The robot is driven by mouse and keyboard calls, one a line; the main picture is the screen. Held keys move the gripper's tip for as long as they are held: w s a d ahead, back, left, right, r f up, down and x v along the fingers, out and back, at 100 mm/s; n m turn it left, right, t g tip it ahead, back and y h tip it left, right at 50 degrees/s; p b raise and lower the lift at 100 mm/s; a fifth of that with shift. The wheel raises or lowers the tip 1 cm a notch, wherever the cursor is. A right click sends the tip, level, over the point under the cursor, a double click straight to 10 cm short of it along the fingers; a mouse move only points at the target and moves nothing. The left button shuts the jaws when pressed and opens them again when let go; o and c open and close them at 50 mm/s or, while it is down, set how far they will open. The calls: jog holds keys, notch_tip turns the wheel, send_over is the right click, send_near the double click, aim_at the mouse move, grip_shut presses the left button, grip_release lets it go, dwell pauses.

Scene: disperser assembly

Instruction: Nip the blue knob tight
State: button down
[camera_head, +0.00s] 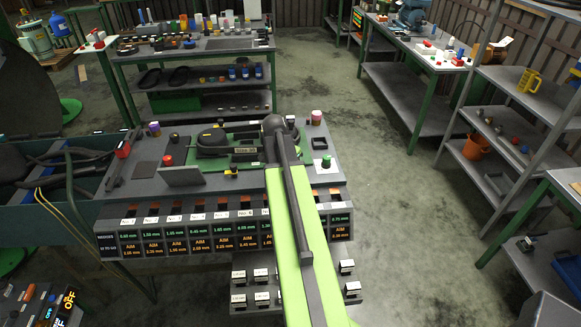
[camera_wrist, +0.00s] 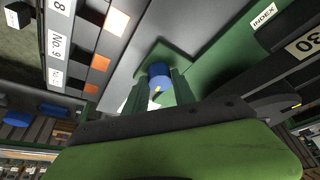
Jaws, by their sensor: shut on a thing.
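The blue knob (camera_wrist: 157,76) shows in the wrist view, on a green block (camera_wrist: 183,62) at the edge of a grey panel. A small yellow mark shows on the knob's face. In the head view my light-green arm reaches over the console, and the blue knob and fingertips are hidden behind it.
The console (camera_head: 140,187) carries a green fixture with a black round part (camera_head: 211,137), a red knob (camera_head: 168,160) and a green knob (camera_head: 326,162). Labelled displays (camera_head: 175,240) line its front. Workbenches and a shelf (camera_head: 520,85) stand behind and right, with open floor between.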

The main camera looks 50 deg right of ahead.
jog(key=m+g, duration=0.1)
jog(key=m, duration=0.3)
jog(key=shift+w+d+m+g, duration=0.1)
jog(key=shift+w+m+g, duration=0.2)
jog(key=shift+w+g, duration=0.1)
jog(key=shift+m+g, duration=0.6)
jog(key=shift+m, duration=1)
jog(key=shift+m+y, duration=0.3)
jog(key=c, duration=1)
grip_release()
jog(key=shift+c, duration=0.2)
jog(key=shift+s, duration=0.1)
